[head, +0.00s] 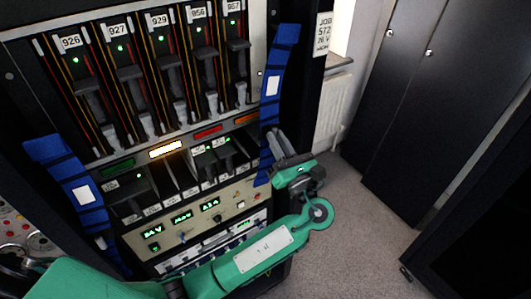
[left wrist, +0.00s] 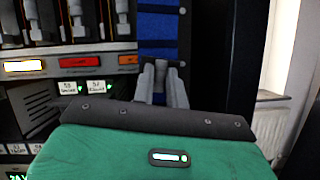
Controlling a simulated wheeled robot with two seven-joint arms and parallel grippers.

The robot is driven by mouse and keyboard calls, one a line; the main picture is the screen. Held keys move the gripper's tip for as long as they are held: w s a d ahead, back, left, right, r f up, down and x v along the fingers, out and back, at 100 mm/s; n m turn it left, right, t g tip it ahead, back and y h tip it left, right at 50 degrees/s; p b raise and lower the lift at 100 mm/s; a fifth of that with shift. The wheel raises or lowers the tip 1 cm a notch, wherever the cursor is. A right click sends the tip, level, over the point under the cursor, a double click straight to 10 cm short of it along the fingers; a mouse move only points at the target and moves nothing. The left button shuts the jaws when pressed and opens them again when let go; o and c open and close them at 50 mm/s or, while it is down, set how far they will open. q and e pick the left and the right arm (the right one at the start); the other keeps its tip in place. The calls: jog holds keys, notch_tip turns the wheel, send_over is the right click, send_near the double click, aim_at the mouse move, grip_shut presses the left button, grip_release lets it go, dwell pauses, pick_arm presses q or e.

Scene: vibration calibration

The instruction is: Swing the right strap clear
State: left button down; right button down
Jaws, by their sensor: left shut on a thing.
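The right strap (head: 286,40) is a blue band with dark cross stripes and a white patch. It runs down the right edge of the rack front, and its lower end shows beside my gripper. My left gripper (head: 274,141) is at the lower part of this strap, with its fingers shut on it. In the left wrist view the strap (left wrist: 158,38) rises straight up behind the fingertips (left wrist: 160,68). The gripper hides part of the strap. A matching left strap (head: 62,165) hangs at the rack's left side. My right gripper is not in view.
The rack (head: 150,155) holds numbered modules with green lights above a panel of displays. A job label (head: 323,34) is right of the strap. Dark cabinets (head: 425,90) and a radiator (head: 331,105) stand to the right. Grey floor (head: 370,225) is free between them.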

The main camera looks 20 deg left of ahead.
pick_arm(q)
jog(key=w+d+n+g+y+b, duration=0.1)
jog(key=w+d+n+b, duration=0.2)
jog(key=w+n+b, duration=0.1)
jog(key=shift+w+d+f+g+y+b, duration=0.15)
jog(key=shift+w+d+g+y+b, duration=0.15)
jog(key=shift+w+d+b, duration=0.15)
jog(key=c, duration=1.4)
grip_release()
jog(key=shift+a, duration=0.1)
jog(key=shift+s, duration=0.1)
